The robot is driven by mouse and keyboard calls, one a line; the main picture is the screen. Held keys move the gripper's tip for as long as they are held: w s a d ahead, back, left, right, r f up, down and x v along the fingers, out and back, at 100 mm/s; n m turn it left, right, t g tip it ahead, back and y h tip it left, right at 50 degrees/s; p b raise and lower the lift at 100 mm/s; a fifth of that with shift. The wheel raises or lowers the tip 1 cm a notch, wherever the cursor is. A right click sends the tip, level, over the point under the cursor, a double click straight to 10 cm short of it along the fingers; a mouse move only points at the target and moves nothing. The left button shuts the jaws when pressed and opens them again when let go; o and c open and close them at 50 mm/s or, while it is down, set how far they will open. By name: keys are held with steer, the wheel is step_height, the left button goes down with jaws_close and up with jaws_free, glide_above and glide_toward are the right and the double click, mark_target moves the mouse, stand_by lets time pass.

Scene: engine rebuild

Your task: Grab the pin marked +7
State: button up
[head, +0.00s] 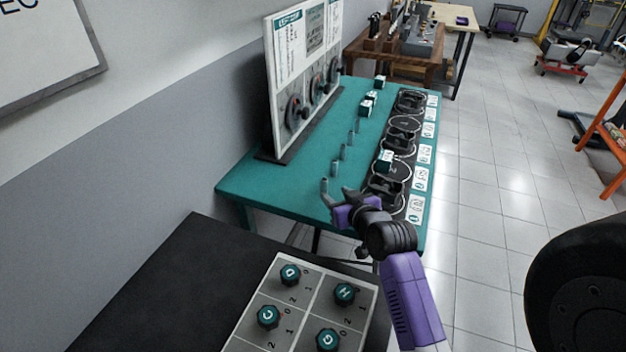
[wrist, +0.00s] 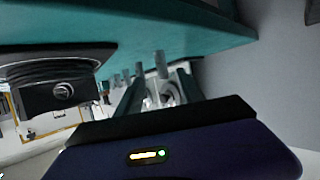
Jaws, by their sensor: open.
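Several small grey pins stand upright in a row on the teal table. The nearest pin (head: 324,186) is by my gripper, with another pin (head: 334,169) and more behind it. I cannot read a +7 mark on any of them. My gripper (head: 336,196) is open and empty at the near end of the row. In the wrist view the picture is upside down; the nearest pin (wrist: 161,65) appears beyond and between the spread fingers of my gripper (wrist: 158,90), apart from them. Other pins (wrist: 138,70) line up to its left.
The teal table (head: 260,180) carries an upright board with dials (head: 300,75) at its back, and black round parts (head: 400,135) with number cards along the right. Small labelled blocks (head: 367,104) stand among them. A black bench with a knobbed panel (head: 310,310) is in front.

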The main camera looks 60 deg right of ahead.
mark_target(326, 184)
steer(key=x, duration=0.2)
steer(key=r+p+x, duration=0.1)
steer(key=x, duration=0.4)
steer(key=shift+w+r, duration=0.15)
steer(key=shift+w, duration=0.15)
steer(key=shift+w+d+f, duration=0.3)
steer(key=shift+w+d, duration=0.1)
steer(key=shift+c, duration=0.5)
jaws_close()
